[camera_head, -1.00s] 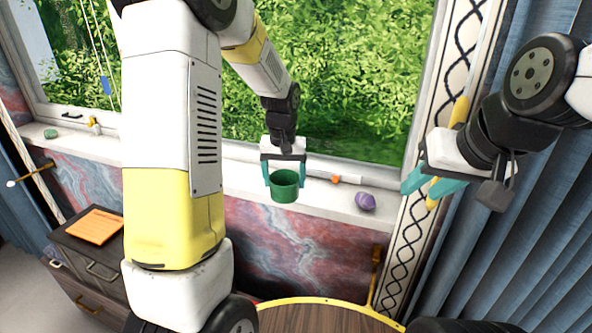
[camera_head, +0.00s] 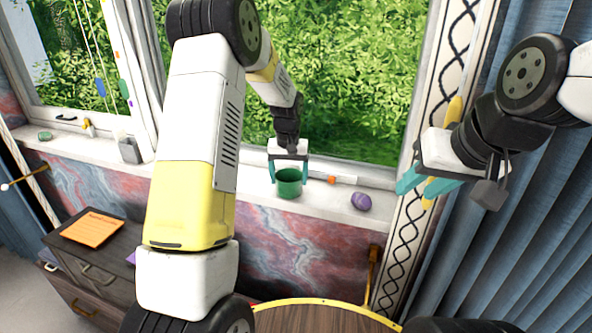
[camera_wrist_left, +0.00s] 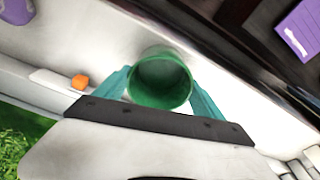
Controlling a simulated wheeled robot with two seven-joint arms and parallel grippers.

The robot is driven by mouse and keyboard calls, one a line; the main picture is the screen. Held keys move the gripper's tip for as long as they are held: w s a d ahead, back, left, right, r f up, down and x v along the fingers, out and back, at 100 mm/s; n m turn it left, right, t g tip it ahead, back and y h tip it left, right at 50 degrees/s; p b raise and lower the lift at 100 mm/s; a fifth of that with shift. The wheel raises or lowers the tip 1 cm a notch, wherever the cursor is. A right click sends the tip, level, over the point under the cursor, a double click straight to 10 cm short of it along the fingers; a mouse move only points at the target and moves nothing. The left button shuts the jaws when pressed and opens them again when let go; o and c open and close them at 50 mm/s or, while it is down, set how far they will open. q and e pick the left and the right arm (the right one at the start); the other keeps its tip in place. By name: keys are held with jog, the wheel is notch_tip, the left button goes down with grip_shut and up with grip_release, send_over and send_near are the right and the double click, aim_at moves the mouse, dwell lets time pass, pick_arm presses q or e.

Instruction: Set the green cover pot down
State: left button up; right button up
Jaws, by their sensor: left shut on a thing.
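The green cover pot (camera_head: 288,184) is upright at the window sill (camera_head: 325,201), in the middle of the head view. My left gripper (camera_head: 288,178) is shut on it, with a teal finger on each side. In the left wrist view the pot (camera_wrist_left: 160,82) shows between the two fingers, its opening facing the camera and dark inside. I cannot tell whether its base touches the sill. My right gripper (camera_head: 428,184) is at the right, in front of the patterned curtain trim, away from the pot; its teal fingers appear apart with nothing between them.
A grey object (camera_head: 129,150) stands further left. A drawer cabinet with an orange note (camera_head: 92,229) is at lower left. A round wooden table (camera_head: 320,320) is below.

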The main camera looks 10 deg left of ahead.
pick_arm(q)
jog(key=o, duration=1.5)
jog(key=shift+f, duration=0.15)
jog(key=s+r+t, duration=0.1)
jog(key=s+r, duration=0.3)
jog(key=r, duration=0.5)
jog(key=s+r, duration=0.3)
jog(key=r, duration=0.6)
jog(key=s+r+t, duration=0.1)
jog(key=s, duration=0.7)
jog(key=s+r+m+t+h, duration=0.1)
jog(key=s, duration=0.7)
jog(key=s+a+r+t+h, duration=0.1)
jog(key=s, duration=0.8)
jog(key=shift+r+t, duration=0.15)
jog(key=shift+t, duration=0.25)
